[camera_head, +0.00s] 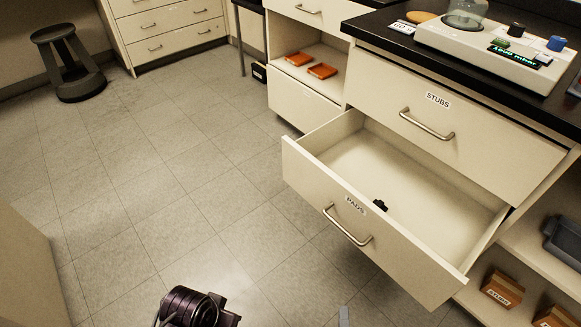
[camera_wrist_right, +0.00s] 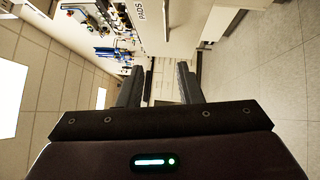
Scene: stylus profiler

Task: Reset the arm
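My right gripper shows in the right wrist view (camera_wrist_right: 159,85). Its two dark fingers stand well apart with nothing between them, so it is open and empty. In the head view, a dark purple part of my arm (camera_head: 198,307) shows at the bottom edge; I cannot tell its fingers there. My left gripper is not recognisable in either view. The drawer labelled PADS (camera_head: 330,195) is pulled open in the head view. A small black object (camera_head: 380,205) lies inside, close behind its front panel.
The STUBS drawer (camera_head: 455,125) above is shut. A pale instrument (camera_head: 480,45) stands on the black counter. Orange trays (camera_head: 321,71) lie in an open shelf. Brown boxes (camera_head: 502,288) sit low at right. A dark stool (camera_head: 70,60) stands far left.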

